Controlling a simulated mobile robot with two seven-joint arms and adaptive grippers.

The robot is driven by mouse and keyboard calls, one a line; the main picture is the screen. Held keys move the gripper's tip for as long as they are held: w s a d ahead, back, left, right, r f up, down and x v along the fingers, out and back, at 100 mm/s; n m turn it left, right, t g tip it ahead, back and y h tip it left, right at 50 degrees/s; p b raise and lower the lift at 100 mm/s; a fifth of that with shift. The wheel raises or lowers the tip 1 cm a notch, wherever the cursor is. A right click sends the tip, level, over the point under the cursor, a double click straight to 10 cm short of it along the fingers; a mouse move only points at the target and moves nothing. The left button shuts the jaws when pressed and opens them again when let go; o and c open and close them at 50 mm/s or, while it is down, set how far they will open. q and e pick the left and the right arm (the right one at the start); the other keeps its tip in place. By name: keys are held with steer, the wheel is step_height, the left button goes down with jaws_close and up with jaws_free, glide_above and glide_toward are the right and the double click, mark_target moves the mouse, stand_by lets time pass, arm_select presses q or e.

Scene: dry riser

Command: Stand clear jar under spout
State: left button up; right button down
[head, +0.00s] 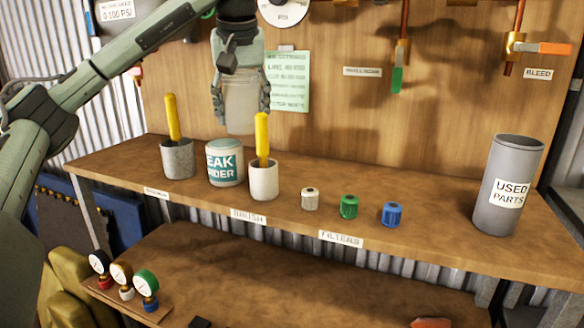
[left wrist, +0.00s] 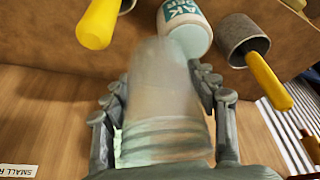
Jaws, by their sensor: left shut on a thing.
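A clear jar (head: 240,108) hangs in my left gripper (head: 241,98), in the air above the back of the bench, over the white tub and white cup. In the left wrist view the jar (left wrist: 162,105) sits between the two fingers of the gripper (left wrist: 160,88), its ridged end nearest the palm. The fingers are shut on its sides. A brass valve with an orange handle (head: 541,48) and copper pipe is on the board at the far right, above a BLEED label. Another valve has a green handle (head: 397,80). Which outlet is the spout I cannot tell. My right gripper is out of view.
On the bench (head: 425,205) stand a grey cup (head: 178,160) and white cup (head: 264,182) with yellow-handled tools, a white tub (head: 225,164), three small filters (head: 349,207) and a tall grey USED PARTS bin (head: 508,170). Bench space between filters and bin is clear.

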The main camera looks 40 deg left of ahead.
arm_select(q)
steer(key=w+d+f, duration=0.2)
steer(key=d, duration=0.1)
steer(key=w+d+f, duration=0.2)
steer(key=d, duration=0.1)
steer(key=w+d+f, duration=0.2)
steer(key=d, duration=0.1)
steer(key=shift+w+f, duration=0.25)
steer(key=shift+f, duration=2.1)
steer(key=shift+f, duration=0.1)
steer(key=o, duration=1.2)
steer(key=shift+o, duration=0.2)
